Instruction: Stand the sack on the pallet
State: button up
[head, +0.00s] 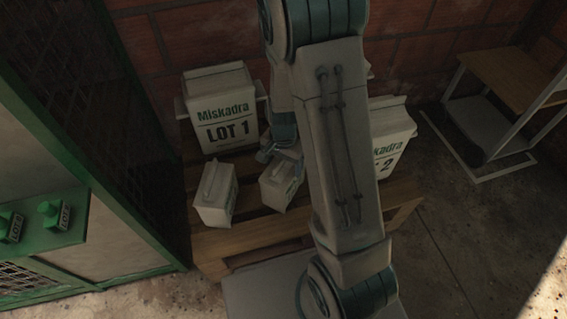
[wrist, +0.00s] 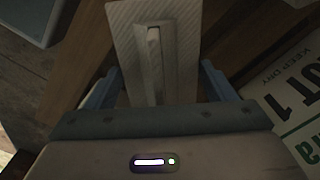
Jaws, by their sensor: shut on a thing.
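A small white sack (head: 277,187) with a ridged top is in my gripper (head: 281,155), over the front of the wooden pallet (head: 250,240). It looks roughly upright, slightly tilted in the picture. I cannot tell whether its base touches the boards. In the wrist view the sack's top (wrist: 154,45) with its raised seam lies between the two fingers of my gripper (wrist: 163,85). A second small white sack (head: 215,195) stands on the pallet just to the left, close beside the held one. My arm hides part of the pallet.
A large sack marked LOT 1 (head: 220,110) stands at the pallet's back left. A LOT 2 sack (head: 392,140) is partly hidden behind my arm. A shelf stand (head: 500,75) is at back right.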

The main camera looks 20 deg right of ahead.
jog(key=shift+f, duration=0.2)
jog(key=o, duration=2)
jog(key=shift+o, duration=0.2)
jog(key=shift+r, duration=0.2)
